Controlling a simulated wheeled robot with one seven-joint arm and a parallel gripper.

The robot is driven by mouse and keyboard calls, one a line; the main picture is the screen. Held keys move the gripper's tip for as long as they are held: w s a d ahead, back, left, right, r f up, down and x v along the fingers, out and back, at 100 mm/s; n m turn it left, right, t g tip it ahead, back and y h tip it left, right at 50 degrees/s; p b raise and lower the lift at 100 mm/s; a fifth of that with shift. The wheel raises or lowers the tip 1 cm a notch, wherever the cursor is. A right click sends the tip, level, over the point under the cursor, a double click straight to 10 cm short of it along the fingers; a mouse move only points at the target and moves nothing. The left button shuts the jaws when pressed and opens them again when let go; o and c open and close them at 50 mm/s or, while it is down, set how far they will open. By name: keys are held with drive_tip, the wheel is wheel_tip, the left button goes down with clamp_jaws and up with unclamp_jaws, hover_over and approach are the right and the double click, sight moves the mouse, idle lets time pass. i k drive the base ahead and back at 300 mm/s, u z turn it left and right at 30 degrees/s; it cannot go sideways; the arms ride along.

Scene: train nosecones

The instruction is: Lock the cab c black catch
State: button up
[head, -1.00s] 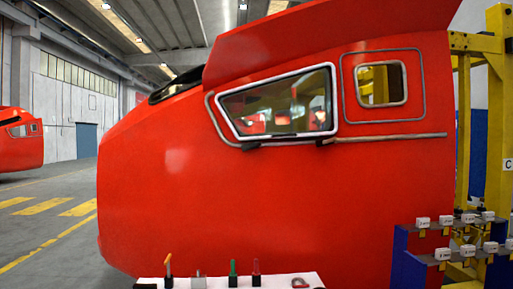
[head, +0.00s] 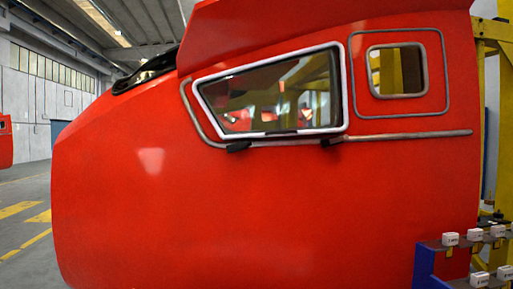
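The red nosecone cab (head: 200,215) fills most of the head view, its nose to the left. A large side window with a pale frame (head: 347,90) is set in its upper side. Two small black parts sit just under this window, one at the left (head: 238,147) and one at the right (head: 331,142). They look like catches, but I cannot tell whether either is locked. No cab letter shows now. My gripper is not in view.
A smaller square window (head: 397,71) is right of the large one. A blue and grey stepped rack (head: 424,268) with white labelled blocks (head: 450,239) stands at lower right, before a yellow frame (head: 492,60). Open floor (head: 25,235) lies at left.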

sight(246, 143)
drive_tip(key=u, duration=0.6)
drive_tip(key=i, duration=0.9)
drive_tip(key=u, duration=0.8)
